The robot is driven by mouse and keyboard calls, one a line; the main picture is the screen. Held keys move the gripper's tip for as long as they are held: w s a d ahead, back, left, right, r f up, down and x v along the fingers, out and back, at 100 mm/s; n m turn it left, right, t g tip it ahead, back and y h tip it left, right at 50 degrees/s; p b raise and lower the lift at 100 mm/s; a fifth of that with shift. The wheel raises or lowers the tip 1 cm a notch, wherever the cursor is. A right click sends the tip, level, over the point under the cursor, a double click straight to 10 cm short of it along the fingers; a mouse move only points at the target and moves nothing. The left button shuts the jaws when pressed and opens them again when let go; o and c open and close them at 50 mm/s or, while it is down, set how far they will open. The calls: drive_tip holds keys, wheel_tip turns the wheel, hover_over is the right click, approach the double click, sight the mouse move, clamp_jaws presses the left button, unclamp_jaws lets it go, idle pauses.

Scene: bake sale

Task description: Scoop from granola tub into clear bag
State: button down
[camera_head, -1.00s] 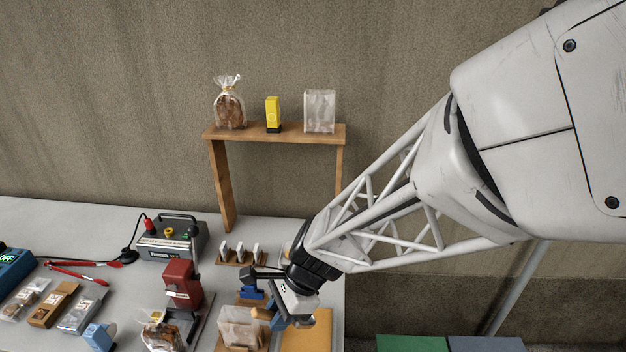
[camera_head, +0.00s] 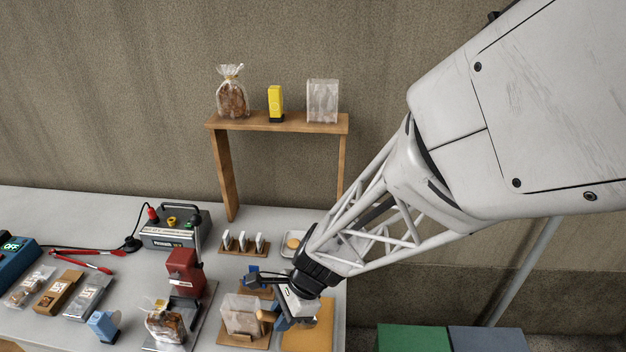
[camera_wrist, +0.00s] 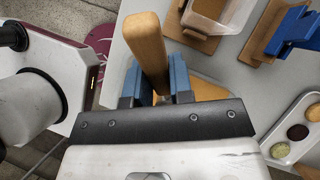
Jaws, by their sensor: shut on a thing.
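My gripper (camera_head: 284,322) is shut on a wooden handle (camera_wrist: 147,50), which sticks up between its blue fingers in the wrist view. The handle's tip also shows in the head view (camera_head: 266,316). I cannot see a scoop head at its other end. A clear bag (camera_head: 241,312) stands open and upright in a wooden stand on the table, just left of my gripper. Part of a clear container, probably this bag, shows at the top of the wrist view (camera_wrist: 208,10). I cannot make out a granola tub in either view.
A tan board (camera_head: 310,335) lies under and right of my gripper. A blue tool (camera_wrist: 298,30) stands on a wooden base behind the bag. A white tray (camera_wrist: 275,150) holds round cookies. A red device (camera_head: 184,273) and a filled bag (camera_head: 165,325) stand left.

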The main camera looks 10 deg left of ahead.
drive_tip(key=shift+w+d+f, duration=0.1)
drive_tip(key=shift+f, duration=0.7)
drive_tip(key=shift+w+d, duration=0.35)
drive_tip(key=shift+d, duration=0.3)
drive_tip(key=shift+w+d, duration=0.35)
drive_tip(key=shift+d, duration=0.25)
drive_tip(key=shift+t+h, duration=0.5)
drive_tip(key=shift+h, duration=0.3)
drive_tip(key=shift+s+a+r, duration=0.1)
drive_tip(key=shift+a+r, duration=0.05)
drive_tip(key=shift+r, duration=1.4)
drive_tip(key=shift+s+a+r, duration=0.1)
drive_tip(key=shift+a+r, duration=0.05)
drive_tip(key=shift+r, duration=1.4)
drive_tip(key=shift+a+r, duration=0.1)
drive_tip(key=shift+a, duration=0.05)
drive_tip(key=shift+w+a+r, duration=0.15)
drive_tip(key=shift+a, duration=0.35)
drive_tip(key=a+r+m+t, duration=0.1)
drive_tip(key=a+r+m, duration=0.2)
drive_tip(key=a, duration=0.5)
drive_tip(key=a+r+m+t, duration=0.1)
drive_tip(key=a+r+m, duration=0.2)
drive_tip(key=a, duration=0.5)
drive_tip(key=shift+w+a+r+h, duration=0.3)
drive_tip(key=shift+a, duration=0.1)
